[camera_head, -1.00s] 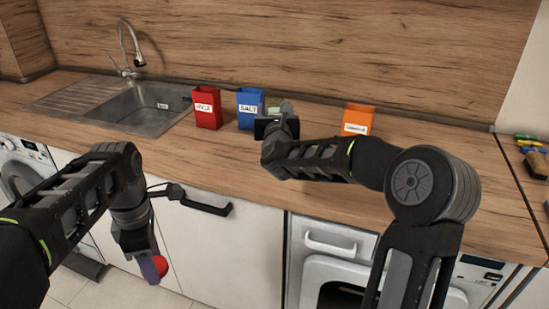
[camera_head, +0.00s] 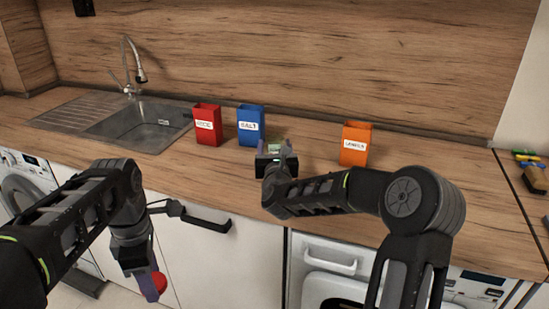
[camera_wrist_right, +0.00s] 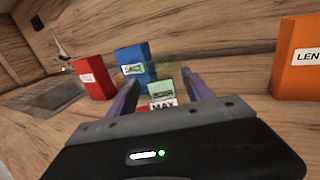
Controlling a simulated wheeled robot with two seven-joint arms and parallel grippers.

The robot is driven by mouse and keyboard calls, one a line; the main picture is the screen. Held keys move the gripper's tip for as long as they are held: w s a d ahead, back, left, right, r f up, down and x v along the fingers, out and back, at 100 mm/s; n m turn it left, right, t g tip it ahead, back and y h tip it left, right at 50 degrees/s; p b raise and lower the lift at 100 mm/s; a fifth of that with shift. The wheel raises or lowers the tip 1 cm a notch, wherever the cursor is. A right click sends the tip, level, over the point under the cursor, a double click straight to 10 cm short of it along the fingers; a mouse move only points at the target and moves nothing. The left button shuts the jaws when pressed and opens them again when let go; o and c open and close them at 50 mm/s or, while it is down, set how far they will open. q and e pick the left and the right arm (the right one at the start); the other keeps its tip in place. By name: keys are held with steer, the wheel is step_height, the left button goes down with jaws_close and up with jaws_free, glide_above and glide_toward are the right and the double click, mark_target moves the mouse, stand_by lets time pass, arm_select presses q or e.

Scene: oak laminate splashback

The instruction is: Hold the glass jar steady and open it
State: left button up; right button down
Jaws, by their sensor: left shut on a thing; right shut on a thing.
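My right gripper (camera_head: 280,154) is over the worktop, shut on a small jar with a pale green label (camera_wrist_right: 160,89). A red label reading "MAY" (camera_wrist_right: 163,104) shows below the green one, between the fingers in the right wrist view. In the head view my own gripper hides most of the jar; I cannot tell whether it touches the worktop. My left gripper (camera_head: 154,287) hangs low in front of the cabinet doors, shut on a red rounded thing (camera_head: 159,282). The finger covers part of it, so I cannot tell whether it is a lid.
A red box (camera_head: 208,134), a blue box labelled "SALT" (camera_head: 250,115) and an orange box (camera_head: 356,134) stand on the worktop (camera_head: 420,150). The sink (camera_head: 145,128) is at left.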

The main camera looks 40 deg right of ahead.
arm_select(q)
steer(key=shift+r, duration=0.1)
arm_select(e)
step_height(320, 180, down, 4)
steer(key=shift+r, duration=0.15)
arm_select(q)
steer(key=shift+f, duration=0.2)
steer(key=shift+r, duration=0.1)
arm_select(e)
steer(key=shift+c, duration=2.1)
jaws_free()
arm_select(q)
steer(key=shift+r, duration=0.2)
arm_select(e)
steer(key=shift+r, duration=0.1)
arm_select(q)
steer(key=shift+f+b, duration=0.65)
steer(key=shift+f, duration=0.15)
arm_select(e)
steer(key=v, duration=1.2)
steer(key=shift+s, duration=0.1)
